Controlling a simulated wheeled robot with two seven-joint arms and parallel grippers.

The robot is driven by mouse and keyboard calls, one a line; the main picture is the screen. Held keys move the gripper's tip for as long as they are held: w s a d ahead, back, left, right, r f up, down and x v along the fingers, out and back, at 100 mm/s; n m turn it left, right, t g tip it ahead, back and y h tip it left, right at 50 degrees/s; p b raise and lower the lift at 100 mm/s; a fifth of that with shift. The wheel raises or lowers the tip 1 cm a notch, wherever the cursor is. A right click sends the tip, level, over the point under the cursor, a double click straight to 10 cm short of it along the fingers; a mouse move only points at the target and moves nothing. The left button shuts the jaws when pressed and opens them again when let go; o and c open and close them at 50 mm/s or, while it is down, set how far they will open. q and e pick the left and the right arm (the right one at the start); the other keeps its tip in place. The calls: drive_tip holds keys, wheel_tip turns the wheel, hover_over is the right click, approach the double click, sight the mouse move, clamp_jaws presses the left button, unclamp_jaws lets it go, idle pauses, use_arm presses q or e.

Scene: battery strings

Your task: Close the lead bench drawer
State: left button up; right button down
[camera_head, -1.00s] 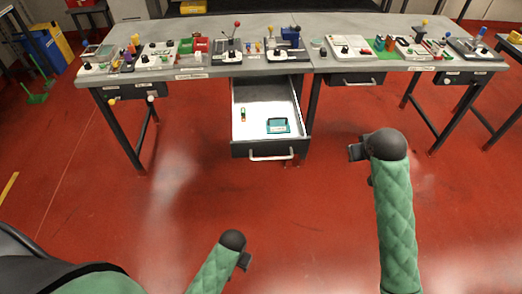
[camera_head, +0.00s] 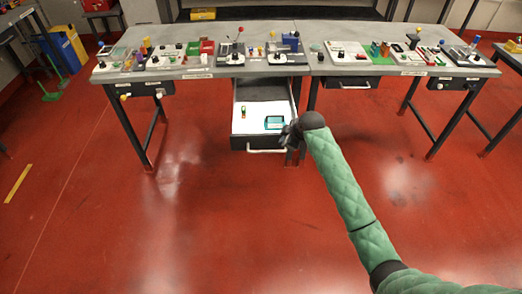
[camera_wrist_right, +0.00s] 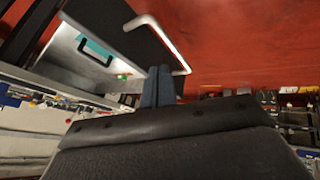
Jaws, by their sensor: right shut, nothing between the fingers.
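The lead bench drawer (camera_head: 264,136) hangs pulled out below the grey bench, with a white inside and a dark front. Its pale bar handle (camera_head: 262,151) faces me; in the right wrist view the handle (camera_wrist_right: 165,40) lies just beyond my fingers. A teal item (camera_head: 273,122) and a small green and orange item (camera_head: 243,112) lie in the drawer. My right gripper (camera_head: 288,136) is shut and empty at the drawer's front right corner; whether it touches is unclear. In the right wrist view the shut fingers (camera_wrist_right: 158,86) point toward the handle. My left gripper is not in view.
The bench top (camera_head: 300,72) carries several boards with levers and knobs. Another shut drawer (camera_head: 345,83) sits to the right. Bench legs stand on both sides. The red floor (camera_head: 220,220) in front is clear.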

sight(273, 143)
drive_tip(key=w+a+f+p, duration=0.1)
drive_tip(key=f, duration=0.1)
drive_tip(key=w+a+f+n+p, duration=0.1)
drive_tip(key=w+f, duration=0.1)
drive_tip(key=w+a+f+n+p, duration=0.1)
drive_tip(key=f+p, duration=0.1)
drive_tip(key=shift+w+a+f, duration=0.2)
drive_tip(key=shift+w+a, duration=0.05)
drive_tip(key=shift+w, duration=0.05)
drive_tip(key=shift+x, duration=0.8)
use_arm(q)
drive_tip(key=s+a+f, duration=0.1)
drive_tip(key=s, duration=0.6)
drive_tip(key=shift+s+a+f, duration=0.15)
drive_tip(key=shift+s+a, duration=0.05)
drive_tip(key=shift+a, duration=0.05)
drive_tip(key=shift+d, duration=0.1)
